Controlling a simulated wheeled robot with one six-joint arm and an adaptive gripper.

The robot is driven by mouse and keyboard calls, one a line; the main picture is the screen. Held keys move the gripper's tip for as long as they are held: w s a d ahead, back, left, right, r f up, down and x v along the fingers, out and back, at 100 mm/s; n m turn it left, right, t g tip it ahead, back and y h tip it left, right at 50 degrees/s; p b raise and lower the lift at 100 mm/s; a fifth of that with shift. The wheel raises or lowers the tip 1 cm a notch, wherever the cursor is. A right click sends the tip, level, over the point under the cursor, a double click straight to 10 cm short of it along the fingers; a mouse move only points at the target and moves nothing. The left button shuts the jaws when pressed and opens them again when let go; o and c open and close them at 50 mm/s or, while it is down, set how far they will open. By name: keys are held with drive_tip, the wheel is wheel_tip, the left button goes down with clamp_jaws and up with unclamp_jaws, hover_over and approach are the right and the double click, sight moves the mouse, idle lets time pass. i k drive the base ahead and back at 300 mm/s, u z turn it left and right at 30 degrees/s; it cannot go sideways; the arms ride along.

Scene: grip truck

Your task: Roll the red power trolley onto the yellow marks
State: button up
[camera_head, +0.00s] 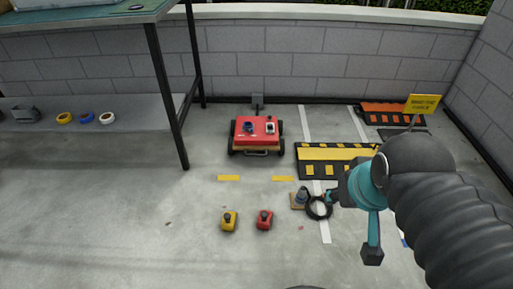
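The red power trolley (253,127) stands on the concrete floor near the back wall. It has a red top with a dark knob and a pale item on it, black wheels, and an upright grey handle (257,103) at its back. Two short yellow marks lie on the floor in front of it, a left one (228,178) and a right one (283,179). The trolley is behind both marks, apart from them. My gripper (333,197) is to the right of the marks, away from the trolley; its fingers are too small and hidden to read.
A yellow-and-black ramp (335,153) lies right of the trolley. A yellow box (229,221) and a red box (265,220) sit in front of the marks. A black ring (318,208) lies near my gripper. A table leg (166,95) stands at left.

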sight(263, 138)
drive_tip(key=u, duration=0.45)
drive_tip(key=k, duration=0.6)
drive_tip(key=u, duration=0.9)
drive_tip(key=i, duration=0.85)
drive_tip(key=z, duration=0.75)
drive_tip(key=i, duration=0.6)
drive_tip(key=z, duration=0.6)
